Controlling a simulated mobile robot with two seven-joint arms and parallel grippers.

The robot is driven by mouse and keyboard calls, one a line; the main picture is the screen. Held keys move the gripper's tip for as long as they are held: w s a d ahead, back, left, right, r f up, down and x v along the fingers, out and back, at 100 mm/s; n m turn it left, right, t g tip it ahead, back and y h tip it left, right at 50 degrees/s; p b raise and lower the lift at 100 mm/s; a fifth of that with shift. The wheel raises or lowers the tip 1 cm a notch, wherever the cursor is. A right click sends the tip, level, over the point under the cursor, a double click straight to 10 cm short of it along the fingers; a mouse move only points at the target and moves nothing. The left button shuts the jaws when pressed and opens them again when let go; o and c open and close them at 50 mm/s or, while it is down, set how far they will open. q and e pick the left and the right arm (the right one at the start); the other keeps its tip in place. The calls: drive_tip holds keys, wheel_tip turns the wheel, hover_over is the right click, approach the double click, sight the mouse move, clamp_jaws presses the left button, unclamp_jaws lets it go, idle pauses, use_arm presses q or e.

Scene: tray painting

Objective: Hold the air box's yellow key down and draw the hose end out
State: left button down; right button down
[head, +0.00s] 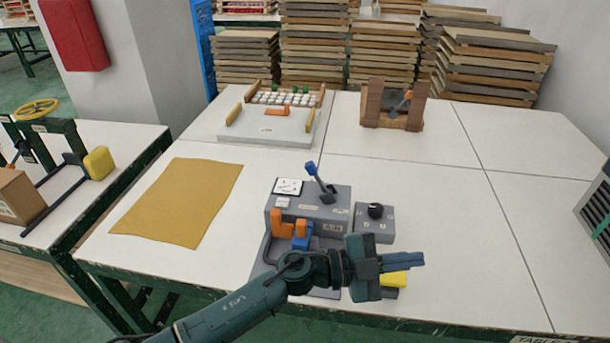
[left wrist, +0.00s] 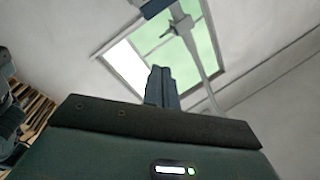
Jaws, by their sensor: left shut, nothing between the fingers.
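The grey air box (head: 338,212) stands near the table's front edge in the head view, with a dial, a blue-tipped lever (head: 318,181) and an "AIR" label. An orange piece (head: 283,226) and a blue piece (head: 302,239) are at its front left. A yellow block (head: 393,279), possibly the key, shows just below my left gripper (head: 420,260), partly hidden by it. That gripper is shut and empty, fingers pointing right, in front of the box's lower right. Its closed fingers also show in the left wrist view (left wrist: 160,88). I cannot make out the hose end. My right gripper is out of view.
A small grey box with a black knob (head: 375,212) stands right of the air box. A tan mat (head: 184,200) lies left. A tray with white pieces (head: 265,128) and a wooden stand (head: 393,105) are at the back.

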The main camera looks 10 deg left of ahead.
use_arm(q)
drive_tip(key=w+a+f+m+g+y, duration=0.4)
drive_tip(key=w+a+f+m+y, duration=0.15)
drive_tip(key=w+a+y, duration=0.4)
drive_tip(key=w+a+r+n+t+y, duration=0.2)
drive_tip(key=w+a+r+y, duration=0.4)
drive_tip(key=a, duration=0.5)
drive_tip(key=w+y, duration=0.2)
drive_tip(key=w, duration=0.1)
drive_tip(key=shift+w+a+t+y, duration=0.2)
drive_tip(key=shift+a+t+y, duration=0.1)
drive_tip(key=shift+t+y, duration=0.1)
